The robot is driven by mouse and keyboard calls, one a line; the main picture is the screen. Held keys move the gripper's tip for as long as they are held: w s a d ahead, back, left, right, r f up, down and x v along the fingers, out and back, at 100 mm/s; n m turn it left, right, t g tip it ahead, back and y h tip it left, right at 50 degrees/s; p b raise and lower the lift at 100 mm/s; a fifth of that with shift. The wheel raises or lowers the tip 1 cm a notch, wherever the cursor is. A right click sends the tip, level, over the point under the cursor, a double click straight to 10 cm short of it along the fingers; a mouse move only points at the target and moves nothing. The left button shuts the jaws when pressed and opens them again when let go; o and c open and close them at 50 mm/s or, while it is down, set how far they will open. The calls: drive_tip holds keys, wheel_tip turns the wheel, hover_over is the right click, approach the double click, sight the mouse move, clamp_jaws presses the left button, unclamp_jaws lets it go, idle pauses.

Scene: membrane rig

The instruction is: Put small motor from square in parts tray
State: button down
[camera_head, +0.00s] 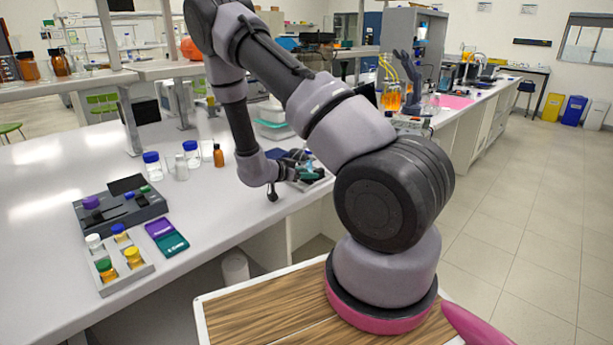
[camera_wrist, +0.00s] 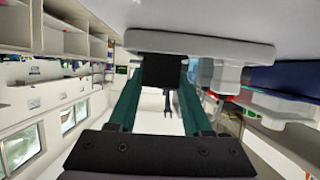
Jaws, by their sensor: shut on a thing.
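My gripper (camera_head: 304,169) is at the right part of the white counter, low near its front edge, partly hidden by my own arm. In the wrist view my gripper (camera_wrist: 162,85) has two teal fingers closed on a black block (camera_wrist: 163,71), which I take to be the small motor. The block's far side meets or overlaps a pale grey slab (camera_wrist: 225,52), and I cannot tell whether they touch. A grey edge beside the gripper in the head view may be the parts tray (camera_head: 320,181); my arm and gripper hide most of it.
A dark grey rig with a purple knob (camera_head: 91,202), a vial rack (camera_head: 118,265) and purple and teal squares (camera_head: 171,242) stand at the left. Several bottles (camera_head: 191,153) stand mid-counter. The counter left of my gripper is clear.

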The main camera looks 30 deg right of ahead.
drive_tip(key=shift+f, duration=0.25)
drive_tip(key=shift+f, duration=0.2)
drive_tip(key=shift+c, duration=1.7)
unclamp_jaws()
drive_tip(key=shift+r, duration=0.1)
